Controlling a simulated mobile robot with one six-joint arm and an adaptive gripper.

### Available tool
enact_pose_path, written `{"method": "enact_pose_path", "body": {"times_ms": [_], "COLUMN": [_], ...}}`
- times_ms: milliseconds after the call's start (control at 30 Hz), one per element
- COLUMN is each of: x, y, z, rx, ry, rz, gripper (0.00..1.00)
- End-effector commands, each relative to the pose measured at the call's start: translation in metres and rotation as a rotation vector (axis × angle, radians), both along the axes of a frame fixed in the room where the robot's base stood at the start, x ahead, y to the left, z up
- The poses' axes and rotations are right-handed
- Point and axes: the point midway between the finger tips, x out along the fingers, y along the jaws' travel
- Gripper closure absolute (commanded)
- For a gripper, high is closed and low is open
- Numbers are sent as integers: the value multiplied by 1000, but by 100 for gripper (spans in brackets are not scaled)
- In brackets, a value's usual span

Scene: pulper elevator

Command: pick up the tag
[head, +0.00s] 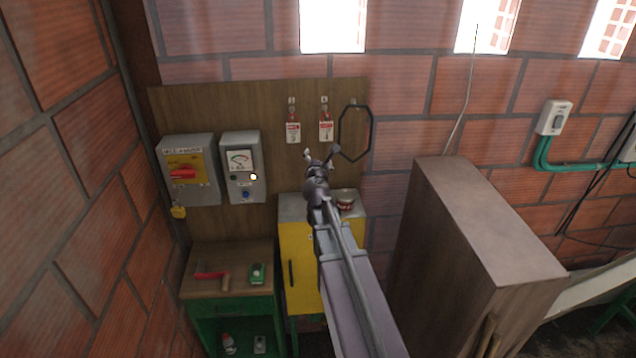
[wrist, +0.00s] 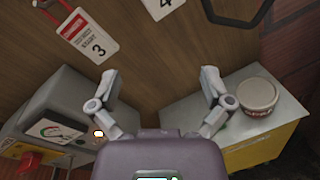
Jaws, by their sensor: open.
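Two white tags with red tops hang from hooks on the wooden board. The left tag (head: 293,132) is the one marked 3 in the wrist view (wrist: 91,38). The right tag (head: 326,131) is marked 4, and only its lower end shows in the wrist view (wrist: 164,4). My gripper (head: 321,154) is open, its fingers spread below the right tag in the head view. In the wrist view nothing is between the fingers (wrist: 158,82), and both tags lie above and beyond them.
A black hexagonal loop (head: 355,133) hangs right of the tags. Grey switch boxes (head: 190,168) (head: 243,165) are on the board's left. A yellow cabinet (head: 299,265) bears a jar (head: 345,199). A green bench (head: 225,283) holds small items. A tall brown cabinet (head: 450,230) stands right.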

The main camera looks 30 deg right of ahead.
Motion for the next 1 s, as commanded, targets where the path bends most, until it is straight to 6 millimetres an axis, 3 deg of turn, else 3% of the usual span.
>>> {"method": "enact_pose_path", "body": {"times_ms": [33,200,400,667,800,1000], "x": [8,22,27,27,27,26], "y": [-3,-2,1,1,1,-2], "z": [21,44,50,49,49,49], "rx": [-95,-364,-493,-501,-499,-498], "ry": [23,96,134,136,135,136], "rz": [41,158,215,218,218,213], "gripper": [1,1,1,1,39,43]}}
